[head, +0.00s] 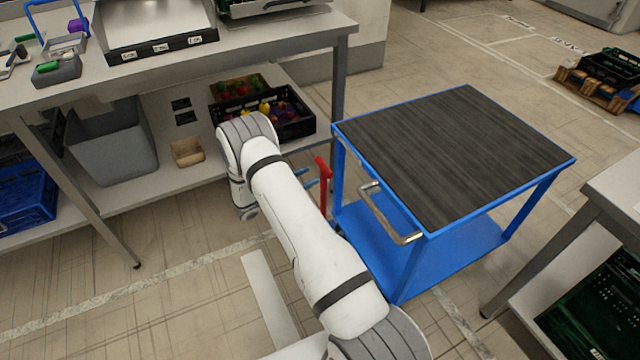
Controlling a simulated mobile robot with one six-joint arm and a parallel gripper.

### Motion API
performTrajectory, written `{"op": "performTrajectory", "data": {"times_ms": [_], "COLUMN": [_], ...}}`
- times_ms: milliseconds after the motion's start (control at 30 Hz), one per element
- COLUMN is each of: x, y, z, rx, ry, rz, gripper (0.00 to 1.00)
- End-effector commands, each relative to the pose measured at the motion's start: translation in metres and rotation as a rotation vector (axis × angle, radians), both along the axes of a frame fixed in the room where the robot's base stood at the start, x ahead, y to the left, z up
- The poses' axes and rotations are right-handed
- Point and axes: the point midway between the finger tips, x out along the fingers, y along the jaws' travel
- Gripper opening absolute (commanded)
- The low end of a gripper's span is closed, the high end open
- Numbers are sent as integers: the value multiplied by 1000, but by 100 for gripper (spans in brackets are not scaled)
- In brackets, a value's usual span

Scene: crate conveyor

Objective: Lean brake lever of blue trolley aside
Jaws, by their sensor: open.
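The blue trolley (443,258) has a dark ribbed top and a metal push handle (390,215) on its near left side. Its red brake lever (323,190) stands roughly upright beside the left front leg, with a short crosspiece at its top. My gripper (306,178) is just left of the lever, mostly hidden behind my white arm. Only its bluish fingertips show, open and pointing at the lever. I cannot tell whether they touch it. The lever's foot is partly hidden by my arm.
A workbench (185,62) stands at left; its lower shelf holds a grey bin (113,145) and a black crate (290,128) of produce. Another table (615,190) stands close to the trolley's right. Tiled floor lies clear behind the trolley. A pallet (590,92) is at far right.

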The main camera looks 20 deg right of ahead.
Motion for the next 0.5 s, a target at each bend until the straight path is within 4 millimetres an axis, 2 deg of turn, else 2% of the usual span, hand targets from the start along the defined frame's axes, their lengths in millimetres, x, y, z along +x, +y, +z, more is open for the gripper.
{"op": "performTrajectory", "data": {"times_ms": [33,133,267,500], "x": [2,4,7,15], "y": [2,3,-7,-45], "z": [-18,-30,-33,-32], "rx": [-17,-39,-46,-46], "ry": [15,29,34,34], "rz": [20,45,52,49], "gripper": [42,42,42,42]}}
